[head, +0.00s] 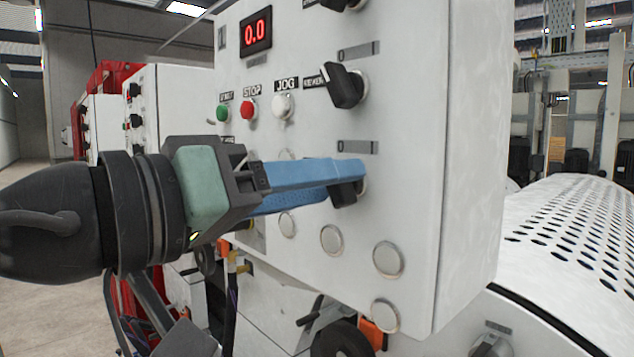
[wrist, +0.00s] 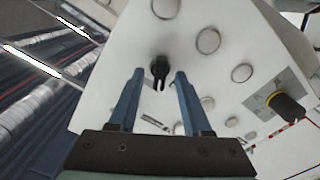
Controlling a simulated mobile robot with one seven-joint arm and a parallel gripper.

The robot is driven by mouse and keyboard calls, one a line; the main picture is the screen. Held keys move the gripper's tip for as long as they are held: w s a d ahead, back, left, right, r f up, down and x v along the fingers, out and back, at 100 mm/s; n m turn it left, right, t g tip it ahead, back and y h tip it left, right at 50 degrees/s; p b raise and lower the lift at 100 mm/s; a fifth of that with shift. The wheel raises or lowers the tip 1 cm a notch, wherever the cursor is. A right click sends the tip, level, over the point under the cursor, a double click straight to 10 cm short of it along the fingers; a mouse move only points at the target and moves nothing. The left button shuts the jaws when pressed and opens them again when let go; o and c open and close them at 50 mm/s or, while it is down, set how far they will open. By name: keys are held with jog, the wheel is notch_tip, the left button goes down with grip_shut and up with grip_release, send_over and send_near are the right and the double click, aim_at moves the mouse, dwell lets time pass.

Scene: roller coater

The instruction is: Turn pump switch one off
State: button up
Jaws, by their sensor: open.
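A black rotary switch (head: 346,193) is on the white control panel (head: 465,150), below a small grey label plate with a 0 mark. My gripper (head: 340,178) has blue fingers that reach to this switch and partly cover it. In the wrist view the switch (wrist: 160,68) shows between the two tips of my open gripper (wrist: 160,74), with a gap on each side. No contact is visible. Its knob points roughly along the fingers there. A similar black switch (head: 343,86) is higher on the panel. I cannot read which one is pump switch one.
Green (head: 223,112), red (head: 249,108) and white (head: 283,106) buttons sit left of the switches, under a red 0.0 display (head: 256,30). Several round blank caps surround the switch. A black knob with yellow base (wrist: 287,106) is at the wrist view's right. A perforated white cover (head: 580,225) stands right.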

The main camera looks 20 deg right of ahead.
jog(key=b+v, duration=0.5)
jog(key=v, duration=0.8)
